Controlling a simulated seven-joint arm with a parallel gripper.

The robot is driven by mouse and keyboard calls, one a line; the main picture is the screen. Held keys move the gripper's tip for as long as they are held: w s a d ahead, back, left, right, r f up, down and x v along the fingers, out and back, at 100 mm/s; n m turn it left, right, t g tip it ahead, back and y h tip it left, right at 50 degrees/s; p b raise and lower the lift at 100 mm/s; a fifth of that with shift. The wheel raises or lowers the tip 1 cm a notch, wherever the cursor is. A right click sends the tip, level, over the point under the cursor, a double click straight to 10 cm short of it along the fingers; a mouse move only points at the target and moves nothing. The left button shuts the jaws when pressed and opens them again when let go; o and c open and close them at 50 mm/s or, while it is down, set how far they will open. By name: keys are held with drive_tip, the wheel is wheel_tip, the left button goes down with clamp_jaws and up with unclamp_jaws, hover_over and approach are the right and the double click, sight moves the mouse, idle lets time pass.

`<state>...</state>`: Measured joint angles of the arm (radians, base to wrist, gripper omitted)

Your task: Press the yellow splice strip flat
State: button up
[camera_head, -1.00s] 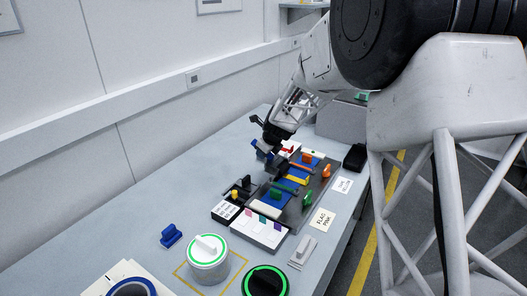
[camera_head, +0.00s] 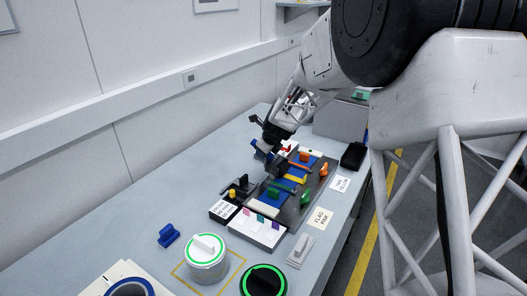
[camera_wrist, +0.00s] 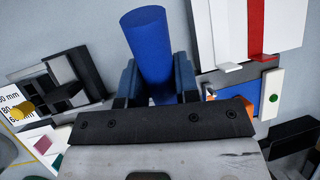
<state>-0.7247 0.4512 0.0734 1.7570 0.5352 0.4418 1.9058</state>
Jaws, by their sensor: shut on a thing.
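The yellow splice strip (camera_head: 295,180) lies across a blue band (camera_head: 273,200) on the dark fixture in the head view. I cannot tell whether it lies flat. My gripper (camera_head: 266,155) is over the far left side of the fixture, up and left of the strip. In the wrist view my gripper (camera_wrist: 160,85) is shut on a blue cylinder (camera_wrist: 150,40), which stands out between the two fingers. The yellow strip is not clearly seen in the wrist view.
Orange clamps (camera_head: 323,169) and green clamps (camera_head: 305,198) stand on the fixture near the strip. A white box with coloured tabs (camera_head: 258,229) is in front. A white-lidded can (camera_head: 207,255) and a black round (camera_head: 264,282) are nearer.

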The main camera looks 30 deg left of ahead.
sight(272, 155)
drive_tip(key=shift+d, duration=1.1)
idle(0.9)
drive_tip(key=shift+d+f, duration=0.1)
drive_tip(key=shift+d, duration=0.55)
idle(0.5)
drive_tip(key=shift+d, duration=0.6)
idle(0.6)
drive_tip(key=shift+d, duration=1.15)
idle(0.7)
idle(0.4)
drive_tip(key=shift+a+r, duration=0.35)
drive_tip(key=shift+r, duration=1)
drive_tip(key=shift+a+r, duration=0.3)
drive_tip(key=shift+r, duration=1.1)
drive_tip(key=shift+a+r, duration=0.35)
drive_tip(key=shift+r, duration=1)
